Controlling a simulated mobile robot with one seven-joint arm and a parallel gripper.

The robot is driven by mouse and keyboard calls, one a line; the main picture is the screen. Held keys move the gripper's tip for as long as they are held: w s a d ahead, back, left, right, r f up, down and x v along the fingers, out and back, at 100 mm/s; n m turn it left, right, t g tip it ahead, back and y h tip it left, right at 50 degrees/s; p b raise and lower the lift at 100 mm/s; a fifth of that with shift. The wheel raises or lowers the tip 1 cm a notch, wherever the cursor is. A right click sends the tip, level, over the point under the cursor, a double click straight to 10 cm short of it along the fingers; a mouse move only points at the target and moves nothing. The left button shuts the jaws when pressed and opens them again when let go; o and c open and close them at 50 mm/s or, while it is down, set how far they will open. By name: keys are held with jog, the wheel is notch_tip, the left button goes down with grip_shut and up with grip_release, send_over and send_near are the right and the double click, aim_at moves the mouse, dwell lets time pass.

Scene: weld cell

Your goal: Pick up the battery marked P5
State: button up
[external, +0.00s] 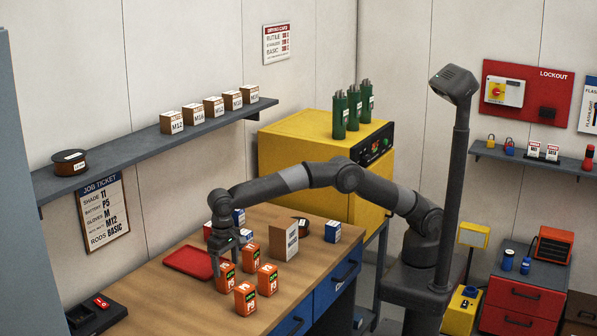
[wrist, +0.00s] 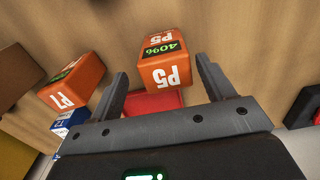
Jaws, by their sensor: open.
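In the wrist view an orange battery marked P5 (wrist: 165,62) with a green 40% display stands between the fingertips of my gripper (wrist: 162,70). Both jaws are open, with a gap on each side of it. A second orange battery, its mark looking like P7 (wrist: 72,85), is left of the left finger. In the external view my gripper (external: 225,262) points down over the workbench at the cluster's left battery (external: 226,277). Other orange batteries stand close by: one behind (external: 250,256), one to the right (external: 267,281) and one in front (external: 245,300).
A red tray (external: 186,262) lies left of the gripper on the wooden bench (external: 165,305). A cardboard box (external: 284,240) and a blue-and-white box (external: 333,231) stand to the right. The job ticket (external: 104,214) on the wall lists battery P5.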

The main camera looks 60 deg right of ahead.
aim_at(226, 278)
jog(key=shift+a+f, duration=0.2)
jog(key=shift+f, duration=1.3)
jog(key=shift+a+f, duration=0.15)
jog(key=shift+f, duration=1.3)
jog(key=shift+c, duration=0.5)
jog(key=shift+r, duration=0.1)
jog(key=c, duration=1.2)
